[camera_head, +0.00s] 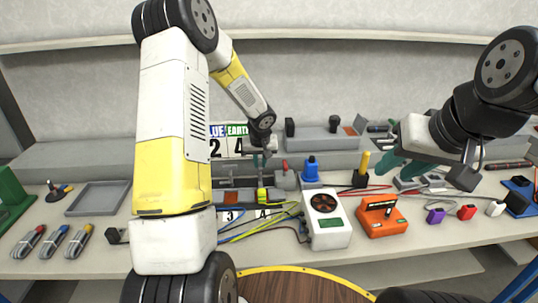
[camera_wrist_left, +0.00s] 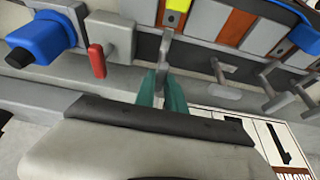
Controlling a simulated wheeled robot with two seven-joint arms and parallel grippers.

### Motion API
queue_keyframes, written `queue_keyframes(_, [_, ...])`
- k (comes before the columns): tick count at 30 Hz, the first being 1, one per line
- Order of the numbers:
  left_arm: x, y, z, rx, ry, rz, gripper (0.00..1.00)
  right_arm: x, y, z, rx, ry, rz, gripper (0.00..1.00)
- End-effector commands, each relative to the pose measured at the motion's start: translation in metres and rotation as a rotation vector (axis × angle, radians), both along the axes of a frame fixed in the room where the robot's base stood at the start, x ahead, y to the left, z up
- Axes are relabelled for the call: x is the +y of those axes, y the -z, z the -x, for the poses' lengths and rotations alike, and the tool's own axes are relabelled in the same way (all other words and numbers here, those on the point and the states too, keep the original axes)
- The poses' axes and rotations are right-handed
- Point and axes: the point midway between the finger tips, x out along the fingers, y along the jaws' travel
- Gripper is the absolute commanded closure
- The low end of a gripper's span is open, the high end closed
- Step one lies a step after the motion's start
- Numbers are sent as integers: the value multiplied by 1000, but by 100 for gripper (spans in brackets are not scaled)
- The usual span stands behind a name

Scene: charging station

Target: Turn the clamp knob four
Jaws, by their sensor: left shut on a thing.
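A terminal block (camera_head: 233,198) with a row of grey clamp knobs stands at the middle of the bench. My left gripper (camera_head: 259,160) reaches over it from behind. In the left wrist view its teal fingers (camera_wrist_left: 163,92) are shut on a grey clamp knob (camera_wrist_left: 166,48), in line with a yellow piece (camera_wrist_left: 174,18) on the block. Other T-shaped knobs (camera_wrist_left: 226,93) stand free to the right. Number cards 3 and 4 (camera_head: 264,214) lie in front of the block. My right gripper (camera_head: 398,166) appears open and empty over the right of the bench.
A red lever (camera_wrist_left: 97,60) and a blue connector (camera_wrist_left: 45,38) sit beside the held knob. A white meter (camera_head: 328,232) and an orange box (camera_head: 382,222) stand right of the block, with loose cables around. A grey tray (camera_head: 97,198) lies at left. A sign stands behind.

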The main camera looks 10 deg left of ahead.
Motion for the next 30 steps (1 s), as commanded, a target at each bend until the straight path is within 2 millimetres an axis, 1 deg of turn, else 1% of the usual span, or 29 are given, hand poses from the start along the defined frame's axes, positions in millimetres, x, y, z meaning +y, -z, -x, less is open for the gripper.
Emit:
queue_keyframes(5, [1, -1, 0, 0, 54, 2, 100, 0, 0, 0, 0, 0, 0, 64])
queue_keyframes(11, [3, -1, 0, -1, 184, 2, 100, 0, 0, 0, 0, 0, 0, 64])
queue_keyframes(30, [9, 0, -1, -1, 782, 5, 100, 0, 0, 0, 0, 0, 0, 64])
